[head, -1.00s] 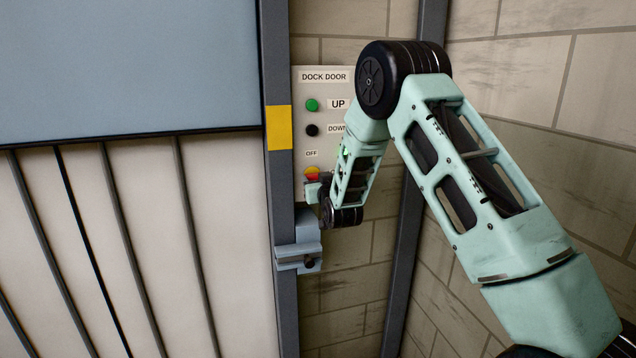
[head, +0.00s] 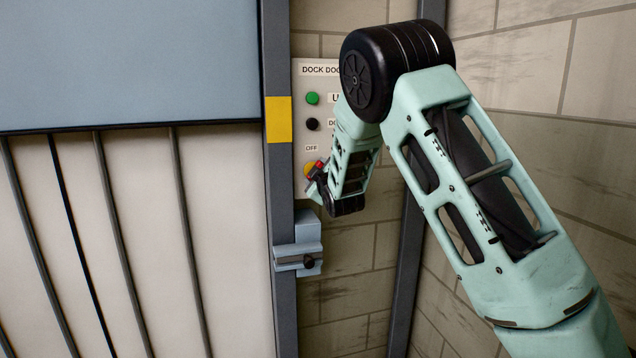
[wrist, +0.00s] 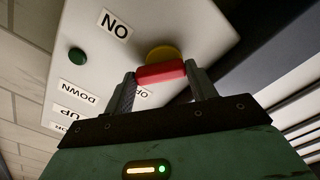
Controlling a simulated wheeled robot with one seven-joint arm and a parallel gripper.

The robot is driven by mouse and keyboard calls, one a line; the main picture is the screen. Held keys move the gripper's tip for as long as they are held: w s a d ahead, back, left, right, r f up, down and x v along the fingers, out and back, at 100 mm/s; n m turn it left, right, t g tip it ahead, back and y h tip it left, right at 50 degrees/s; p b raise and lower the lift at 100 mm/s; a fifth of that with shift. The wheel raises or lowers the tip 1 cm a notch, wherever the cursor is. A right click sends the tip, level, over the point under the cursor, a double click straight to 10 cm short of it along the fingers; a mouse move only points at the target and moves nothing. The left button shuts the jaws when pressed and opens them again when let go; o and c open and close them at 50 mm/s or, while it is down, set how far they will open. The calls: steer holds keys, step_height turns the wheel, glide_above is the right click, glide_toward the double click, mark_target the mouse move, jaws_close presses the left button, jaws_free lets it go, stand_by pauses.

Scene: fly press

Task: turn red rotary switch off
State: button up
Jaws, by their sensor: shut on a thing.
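The red rotary switch has a red handle (wrist: 160,73) on a round yellow base (wrist: 163,52). In the wrist view my gripper (wrist: 163,82) is shut on the handle, one finger at each end of it. In the head view the yellow base (head: 308,170) shows low on the panel, with my gripper (head: 317,173) against the handle and partly hiding it. The OFF label (head: 311,148) is above the switch in the head view. The ON label (wrist: 117,24) shows at upper left in the wrist view; the OFF label is partly hidden behind a finger.
The DOCK DOOR panel (head: 300,75) carries a green UP button (head: 312,98) and a black DOWN button (head: 312,124) above the switch. Another green button (wrist: 77,55) shows in the wrist view. A grey latch box (head: 298,245) sits below, beside the door post (head: 280,190).

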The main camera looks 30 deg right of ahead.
steer(key=shift+a+n+b, duration=0.2)
steer(key=shift+n+b, duration=1.2)
steer(key=shift+n, duration=2.3)
steer(key=o, duration=1)
steer(key=b+v, duration=0.1)
steer(key=v, duration=1.6)
steer(key=shift+s+a+r, duration=0.1)
steer(key=shift+s+r, duration=0.05)
steer(key=shift+s, duration=0.05)
